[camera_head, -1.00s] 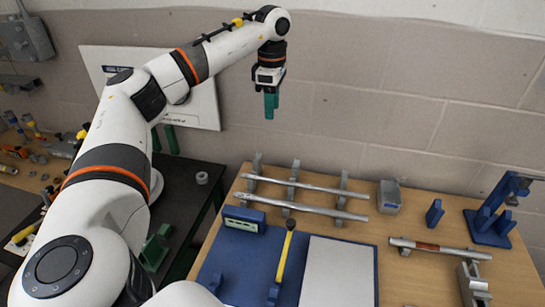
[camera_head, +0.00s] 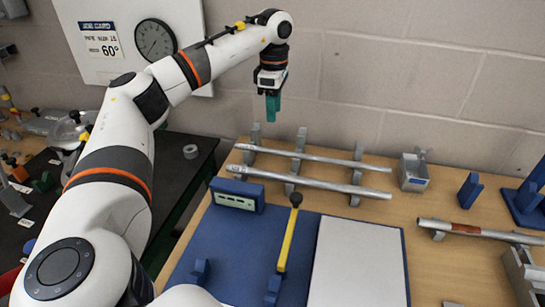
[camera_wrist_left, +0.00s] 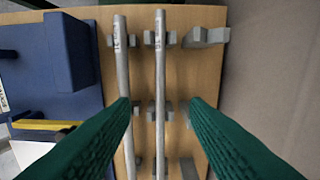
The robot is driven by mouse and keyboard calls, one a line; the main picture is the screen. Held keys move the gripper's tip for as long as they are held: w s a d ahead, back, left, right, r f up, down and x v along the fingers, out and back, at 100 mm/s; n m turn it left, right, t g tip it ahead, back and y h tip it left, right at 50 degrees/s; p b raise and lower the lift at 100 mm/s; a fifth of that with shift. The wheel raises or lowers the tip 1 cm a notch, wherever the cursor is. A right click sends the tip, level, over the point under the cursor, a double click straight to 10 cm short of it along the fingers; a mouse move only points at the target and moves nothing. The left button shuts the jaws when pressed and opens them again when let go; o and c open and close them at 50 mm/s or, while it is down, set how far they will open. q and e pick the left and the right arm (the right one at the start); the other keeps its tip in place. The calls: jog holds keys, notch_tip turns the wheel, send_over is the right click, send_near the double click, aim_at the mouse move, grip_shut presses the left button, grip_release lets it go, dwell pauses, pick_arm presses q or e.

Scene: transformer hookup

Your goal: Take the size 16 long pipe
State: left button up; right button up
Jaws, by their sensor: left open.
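Two long grey pipes lie side by side on upright rack holders on the wooden table. The rear pipe (camera_head: 320,158) is thinner and the front pipe (camera_head: 300,180) thicker. Both show in the left wrist view, the thinner one (camera_wrist_left: 160,70) right of the thicker one (camera_wrist_left: 122,65). Each has small print near one end, too small to read. My right gripper is out of view.
A job card (camera_head: 101,40) on a wall board shows a pipe size, apparently 16, and 60°. A grey box (camera_head: 413,174) and another pipe (camera_head: 470,230) are at the right.

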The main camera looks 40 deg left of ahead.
pick_arm(q)
send_over(272, 151)
jog(key=f, duration=0.6)
jog(key=shift+w+f+p, duration=0.3)
jog(key=shift+f+p, duration=0.1)
jog(key=shift+w+f+p, duration=0.1)
jog(key=shift+f+p, duration=0.4)
jog(key=shift+f, duration=2.25)
jog(key=shift+c, duration=0.5)
grip_shut()
